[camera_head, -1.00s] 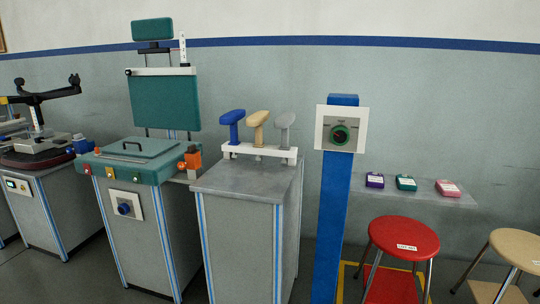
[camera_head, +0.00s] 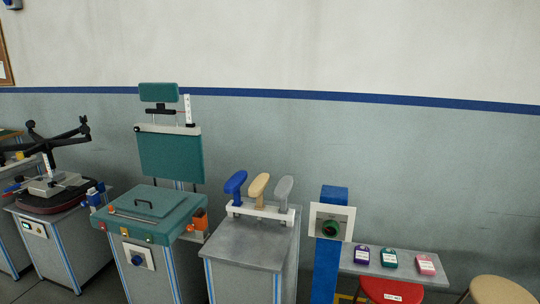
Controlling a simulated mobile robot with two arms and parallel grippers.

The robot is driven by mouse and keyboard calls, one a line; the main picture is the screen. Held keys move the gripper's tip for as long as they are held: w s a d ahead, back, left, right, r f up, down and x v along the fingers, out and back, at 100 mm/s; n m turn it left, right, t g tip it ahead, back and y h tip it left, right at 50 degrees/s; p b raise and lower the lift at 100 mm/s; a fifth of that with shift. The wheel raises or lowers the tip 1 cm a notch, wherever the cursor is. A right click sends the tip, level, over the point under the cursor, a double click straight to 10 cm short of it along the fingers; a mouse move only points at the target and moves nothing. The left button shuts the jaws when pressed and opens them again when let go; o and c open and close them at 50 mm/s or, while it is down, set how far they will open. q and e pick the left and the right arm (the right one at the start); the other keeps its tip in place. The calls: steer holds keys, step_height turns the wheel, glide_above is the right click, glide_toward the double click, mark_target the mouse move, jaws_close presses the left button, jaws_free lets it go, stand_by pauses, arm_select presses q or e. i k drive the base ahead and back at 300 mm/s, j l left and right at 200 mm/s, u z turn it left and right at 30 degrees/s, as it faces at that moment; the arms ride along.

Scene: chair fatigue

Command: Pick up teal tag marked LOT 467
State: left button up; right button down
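A teal tag (camera_head: 389,258) lies on a grey wall shelf (camera_head: 440,276) at the right, between a purple tag (camera_head: 362,255) and a pink tag (camera_head: 425,265). Each tag has a small white label, too small to read, so I cannot tell whether the teal one says LOT 467. Neither of my grippers shows in the head view.
A red stool (camera_head: 390,290) and a beige stool (camera_head: 500,290) stand below the shelf. A blue post (camera_head: 327,270) with a white dial panel is left of it. A cabinet (camera_head: 250,250) with three armrests and a teal-seat test machine (camera_head: 150,215) stand further left.

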mark_target(389, 255)
steer(key=i+l+u, duration=0.1)
steer(key=l, duration=0.3)
steer(key=i+l, duration=0.2)
steer(key=l, duration=0.2)
steer(key=i+l+u, duration=0.15)
steer(key=l, duration=0.25)
